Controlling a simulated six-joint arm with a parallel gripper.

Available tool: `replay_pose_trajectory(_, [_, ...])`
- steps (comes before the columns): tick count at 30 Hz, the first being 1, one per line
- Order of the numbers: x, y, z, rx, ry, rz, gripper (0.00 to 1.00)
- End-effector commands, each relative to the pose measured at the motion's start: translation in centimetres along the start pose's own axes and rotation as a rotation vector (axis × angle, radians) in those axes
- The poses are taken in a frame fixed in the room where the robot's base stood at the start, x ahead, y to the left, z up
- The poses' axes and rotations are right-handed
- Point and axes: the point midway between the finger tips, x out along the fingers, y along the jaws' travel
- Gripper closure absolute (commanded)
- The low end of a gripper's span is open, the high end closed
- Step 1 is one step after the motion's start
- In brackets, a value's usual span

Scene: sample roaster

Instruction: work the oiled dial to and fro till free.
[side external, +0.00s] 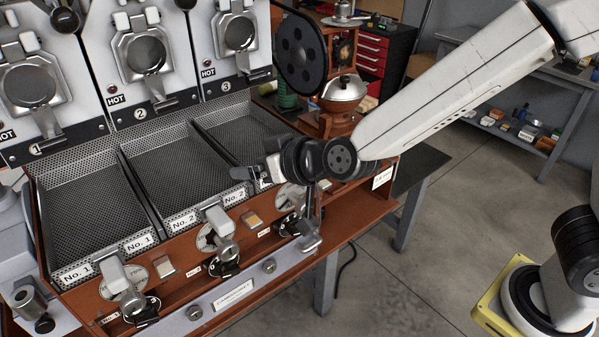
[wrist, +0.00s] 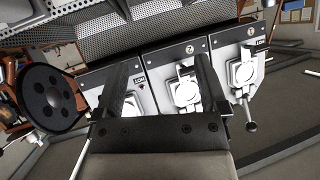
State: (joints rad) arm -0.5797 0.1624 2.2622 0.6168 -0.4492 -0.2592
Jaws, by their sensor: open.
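Several round dials with metal levers line the front wooden panel of the roaster. The left dial (side external: 136,272) and middle dial (side external: 206,238) show clearly in the side view. The right dial (side external: 288,197) is partly hidden by my wrist and gripper. I cannot tell which dial is oiled. My gripper (side external: 254,174) is over the right end of the trays, its jaws pointing left, above and apart from the dials. In the wrist view my gripper (wrist: 163,76) is open, with its dark fingers apart and nothing held between them. No dial can be made out there.
Perforated trays (side external: 135,150) lie behind the panel. White roaster heads (side external: 142,50) marked HOT stand behind them; they show in the wrist view too (wrist: 178,75).

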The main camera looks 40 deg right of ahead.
Motion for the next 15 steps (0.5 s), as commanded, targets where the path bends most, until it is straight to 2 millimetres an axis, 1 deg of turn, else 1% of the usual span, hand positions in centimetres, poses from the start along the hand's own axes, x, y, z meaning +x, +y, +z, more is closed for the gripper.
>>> replay_pose_trajectory(1, [0.3, -1.0, 0.2, -0.006, 0.031, 0.004, 0.08])
replay_pose_trajectory(6, [0.8, -3.4, 0.5, -0.018, 0.157, 0.047, 0.08])
replay_pose_trajectory(10, [0.7, -5.0, 1.0, -0.036, 0.25, 0.091, 0.08])
replay_pose_trajectory(15, [0.1, -6.6, 1.8, -0.065, 0.358, 0.157, 0.08])
